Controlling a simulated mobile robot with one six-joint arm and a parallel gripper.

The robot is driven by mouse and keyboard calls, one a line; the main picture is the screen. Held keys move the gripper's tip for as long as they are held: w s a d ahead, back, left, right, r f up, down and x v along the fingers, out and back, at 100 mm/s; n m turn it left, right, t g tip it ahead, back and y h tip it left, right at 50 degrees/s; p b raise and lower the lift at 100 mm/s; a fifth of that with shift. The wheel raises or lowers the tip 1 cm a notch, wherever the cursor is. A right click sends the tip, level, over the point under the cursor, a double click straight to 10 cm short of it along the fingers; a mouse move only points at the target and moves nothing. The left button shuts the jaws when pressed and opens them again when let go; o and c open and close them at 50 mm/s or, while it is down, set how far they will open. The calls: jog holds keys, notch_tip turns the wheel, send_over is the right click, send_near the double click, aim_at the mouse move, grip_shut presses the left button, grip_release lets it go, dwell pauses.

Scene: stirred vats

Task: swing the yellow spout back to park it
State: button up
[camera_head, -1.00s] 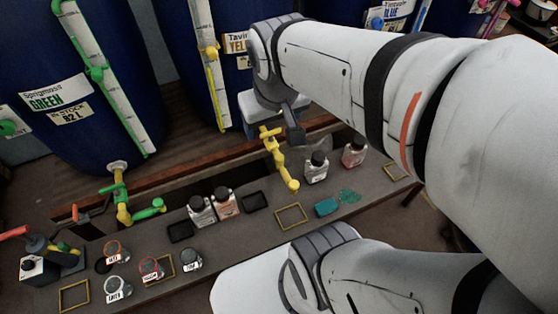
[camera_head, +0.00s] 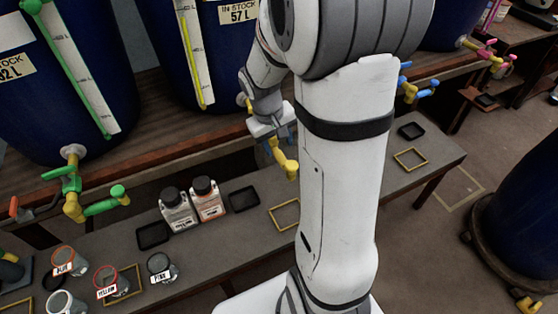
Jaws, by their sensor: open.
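The yellow spout (camera_head: 284,158) sticks out over the bench from the vat with the yellow level strip (camera_head: 192,60). It slants down and to the right in the picture. Its upper end is hidden behind my gripper (camera_head: 273,133), and its lower right side lies close to my arm's outline. My gripper is open at the spout's upper end; I cannot tell whether it touches the spout. My large white arm link covers the bench just right of the spout.
A green spout (camera_head: 95,205) stands at the left, and blue (camera_head: 410,88) and pink (camera_head: 485,52) taps at the right. Two capped bottles (camera_head: 190,204), labelled jars (camera_head: 110,282), black trays (camera_head: 243,199) and yellow frames (camera_head: 411,158) are on the bench (camera_head: 215,250). A dark vat stands at the right.

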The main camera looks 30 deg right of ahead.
aim_at(283, 160)
jog(key=f, duration=0.2)
jog(key=d+f+b, duration=0.1)
jog(key=f, duration=0.4)
jog(key=shift+d+f, duration=0.15)
jog(key=shift+d, duration=0.1)
jog(key=shift+c, duration=0.5)
grip_shut()
